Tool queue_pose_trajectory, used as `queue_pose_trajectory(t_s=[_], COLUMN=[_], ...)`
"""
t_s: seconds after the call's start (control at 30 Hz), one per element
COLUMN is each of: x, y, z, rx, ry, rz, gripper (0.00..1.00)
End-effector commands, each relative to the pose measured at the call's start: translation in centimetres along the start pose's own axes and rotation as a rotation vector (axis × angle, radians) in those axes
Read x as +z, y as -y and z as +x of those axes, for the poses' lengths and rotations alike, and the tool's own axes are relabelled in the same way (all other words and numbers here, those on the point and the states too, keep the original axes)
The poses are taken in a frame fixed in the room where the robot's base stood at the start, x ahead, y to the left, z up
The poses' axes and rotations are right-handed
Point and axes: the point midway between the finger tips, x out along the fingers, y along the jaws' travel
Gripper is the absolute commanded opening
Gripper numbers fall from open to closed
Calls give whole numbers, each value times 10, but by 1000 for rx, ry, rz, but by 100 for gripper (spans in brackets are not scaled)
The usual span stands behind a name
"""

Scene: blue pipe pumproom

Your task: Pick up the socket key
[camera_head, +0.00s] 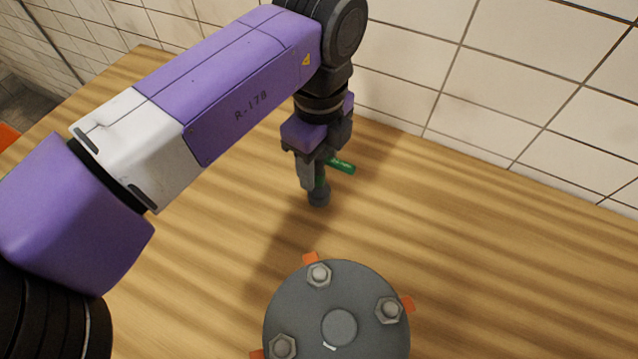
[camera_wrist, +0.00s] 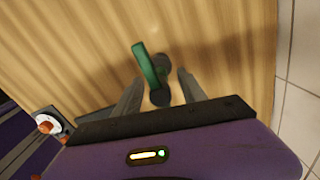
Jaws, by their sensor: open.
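The socket key shows a green handle (camera_head: 342,166) and a dark grey socket end (camera_head: 319,194) in the head view, low over or on the wooden bench. In the wrist view its green bar (camera_wrist: 146,66) slants near the fingertips, with dark round parts beside and below it. My gripper (camera_head: 312,180) points down at the key, and its fingers hide part of the shaft. In the wrist view the gripper (camera_wrist: 158,88) has its two fingers apart, with part of the key between them. I cannot tell whether either finger touches it.
A grey round flange (camera_head: 338,328) with hex nuts and orange tabs stands at the front of the wooden bench (camera_head: 500,260). A tiled wall (camera_head: 510,80) rises close behind. The bench to the right is clear.

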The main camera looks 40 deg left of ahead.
Motion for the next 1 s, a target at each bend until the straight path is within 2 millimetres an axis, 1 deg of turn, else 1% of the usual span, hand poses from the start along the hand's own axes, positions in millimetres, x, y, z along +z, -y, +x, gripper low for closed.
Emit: queue_pose_trajectory(t_s=[0.03,0.07,0.33,0.37,0.4,0.47,0.5,0.6,1.0], x=[0,0,0,0,0,0,0,0,0], y=[0,0,0,0,0,0,0,0,0], z=[8,8,7,8,8,8,8,8,8], rx=[0,-1,-1,-1,-1,-1,-1,-1,-1], ry=[1,1,0,0,0,0,0,0,0], rz=[0,0,0,0,0,0,0,0,0], gripper=[49,49,49,45,37,25,17,0,0])
